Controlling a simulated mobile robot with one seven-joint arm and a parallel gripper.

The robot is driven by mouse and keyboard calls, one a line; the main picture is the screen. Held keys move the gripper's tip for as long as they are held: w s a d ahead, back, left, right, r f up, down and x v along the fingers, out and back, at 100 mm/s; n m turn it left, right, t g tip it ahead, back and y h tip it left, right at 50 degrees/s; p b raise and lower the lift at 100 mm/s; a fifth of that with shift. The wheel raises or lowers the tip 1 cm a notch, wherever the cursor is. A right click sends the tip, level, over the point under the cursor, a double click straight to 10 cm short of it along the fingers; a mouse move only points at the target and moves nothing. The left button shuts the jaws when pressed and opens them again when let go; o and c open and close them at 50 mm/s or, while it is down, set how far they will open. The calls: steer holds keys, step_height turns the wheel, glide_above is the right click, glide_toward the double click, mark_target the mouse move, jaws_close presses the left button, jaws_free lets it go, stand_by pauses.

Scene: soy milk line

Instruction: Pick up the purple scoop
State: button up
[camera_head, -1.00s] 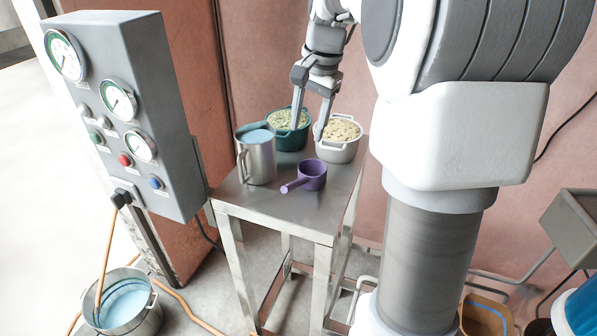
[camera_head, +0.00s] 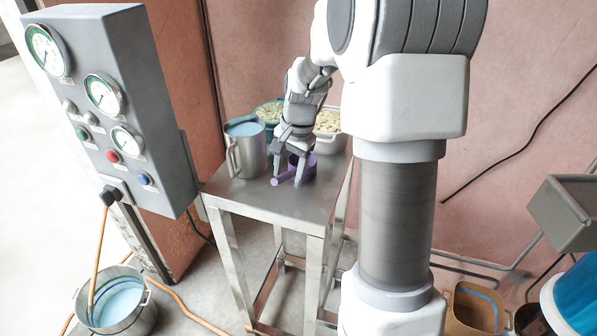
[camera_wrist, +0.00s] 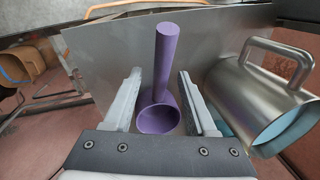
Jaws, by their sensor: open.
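The purple scoop (camera_head: 308,164) stands on the steel table (camera_head: 262,199), its handle pointing left toward the front; my gripper partly hides it in the head view. In the wrist view the purple scoop (camera_wrist: 163,75) lies between my two fingers, its cup nearest the palm and its handle pointing away. My gripper (camera_head: 288,180) is open and low over the scoop, one finger on each side of it. The wrist view shows my gripper (camera_wrist: 160,95) with gaps between both fingers and the scoop.
A steel jug (camera_head: 247,152) of pale blue liquid stands close left of my gripper. A teal pot (camera_head: 272,128) and a white pot of beans (camera_head: 330,145) stand behind. A gauge panel (camera_head: 110,110) rises at the left. The table's front is clear.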

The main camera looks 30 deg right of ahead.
steer(key=shift+w+a+f, duration=0.1)
steer(key=shift+w+f, duration=0.05)
steer(key=shift+f, duration=0.55)
jaws_close()
steer(key=shift+r, duration=0.1)
step_height(320, 180, up, 4)
steer(key=shift+r, duration=0.25)
steer(key=s+d+r, duration=0.6)
steer(key=d, duration=0.3)
steer(key=shift+s+d+r+b, duration=0.25)
steer(key=shift+d+b, duration=0.05)
steer(key=shift+d, duration=0.1)
steer(key=c, duration=0.6)
jaws_free()
steer(key=shift+c, duration=0.2)
jaws_close()
